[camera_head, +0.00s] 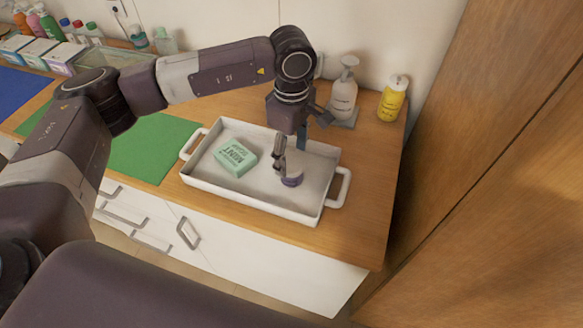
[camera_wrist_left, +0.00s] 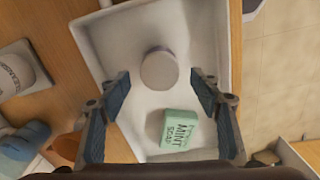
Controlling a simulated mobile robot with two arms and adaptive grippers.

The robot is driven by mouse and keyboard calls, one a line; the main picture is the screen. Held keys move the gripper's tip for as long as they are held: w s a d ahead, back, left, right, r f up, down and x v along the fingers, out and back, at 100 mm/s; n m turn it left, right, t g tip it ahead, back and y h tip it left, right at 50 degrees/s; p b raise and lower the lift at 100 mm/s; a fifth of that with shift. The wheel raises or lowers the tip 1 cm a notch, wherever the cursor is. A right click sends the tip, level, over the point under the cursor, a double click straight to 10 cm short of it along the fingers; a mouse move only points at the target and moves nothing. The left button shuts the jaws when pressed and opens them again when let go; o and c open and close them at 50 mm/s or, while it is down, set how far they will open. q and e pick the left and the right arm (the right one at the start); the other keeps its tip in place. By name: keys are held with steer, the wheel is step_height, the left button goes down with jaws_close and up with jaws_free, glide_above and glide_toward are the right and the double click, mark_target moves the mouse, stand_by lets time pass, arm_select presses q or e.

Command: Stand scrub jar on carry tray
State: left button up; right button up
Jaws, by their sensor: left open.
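The white carry tray (camera_head: 225,186) with raised rim and end handles lies on the wooden counter; it also shows in the left wrist view (camera_wrist_left: 107,60). The scrub jar (camera_head: 292,181), small, round, pale with some purple, stands upright in the tray near its right end. The left wrist view shows its round top (camera_wrist_left: 159,68). My left gripper (camera_head: 291,153) is open just above the jar, partly hiding it in the head view. In the left wrist view the jar lies between and slightly beyond the open fingertips (camera_wrist_left: 160,78), with gaps on both sides. My right gripper is out of view.
A green mint soap box (camera_head: 235,157) lies in the tray left of the jar. A white pump bottle (camera_head: 344,95) and a yellow bottle (camera_head: 392,99) stand behind the tray. A green mat (camera_head: 150,150) is to the left. A wooden panel (camera_head: 480,150) rises on the right.

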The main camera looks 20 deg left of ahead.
mark_target(291, 165)
arm_select(q)
step_height(291, 165, up, 7)
steer(key=b, duration=0.1)
steer(key=shift+b, duration=0.35)
steer(key=shift+s+f, duration=0.1)
steer(key=shift+f, duration=0.05)
